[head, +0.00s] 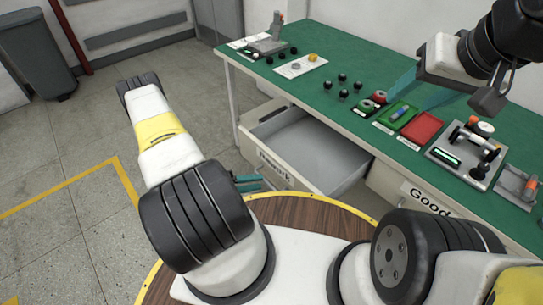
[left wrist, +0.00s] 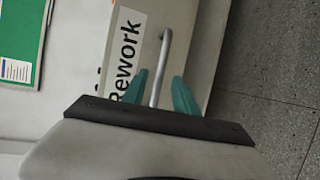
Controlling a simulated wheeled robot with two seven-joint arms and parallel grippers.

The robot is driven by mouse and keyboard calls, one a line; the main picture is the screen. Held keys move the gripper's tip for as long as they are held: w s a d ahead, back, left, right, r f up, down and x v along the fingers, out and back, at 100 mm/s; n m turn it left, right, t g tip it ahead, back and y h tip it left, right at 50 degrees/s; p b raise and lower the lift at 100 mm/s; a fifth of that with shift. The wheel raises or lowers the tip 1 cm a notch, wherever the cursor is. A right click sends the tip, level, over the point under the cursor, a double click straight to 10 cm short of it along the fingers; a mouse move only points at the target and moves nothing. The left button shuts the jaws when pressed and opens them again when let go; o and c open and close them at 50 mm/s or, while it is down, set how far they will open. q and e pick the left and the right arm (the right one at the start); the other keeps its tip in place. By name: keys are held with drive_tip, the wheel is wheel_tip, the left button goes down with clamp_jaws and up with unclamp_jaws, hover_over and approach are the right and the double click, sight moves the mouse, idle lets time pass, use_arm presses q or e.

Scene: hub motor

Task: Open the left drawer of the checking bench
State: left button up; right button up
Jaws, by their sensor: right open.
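The left drawer (head: 318,150), labelled "Rework", stands pulled out of the green-topped checking bench (head: 330,62), and its inside looks empty. Its grey bar handle (left wrist: 164,55) shows in the left wrist view beside the label. My left gripper (head: 248,183) is at the drawer front, partly hidden by my arm. In the left wrist view its teal fingers (left wrist: 161,95) stand apart on either side of the handle, with gaps visible. My right gripper (head: 462,86) is open and empty above the right part of the bench.
A drawer front labelled "Good" (head: 428,198) is to the right. A green tray (head: 398,115), a red tray (head: 422,127) and a grey fixture (head: 466,157) lie on the bench. A round wooden table top (head: 310,214) is close in front of the open drawer.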

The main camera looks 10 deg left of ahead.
use_arm(q)
drive_tip(key=shift+v, duration=1.75)
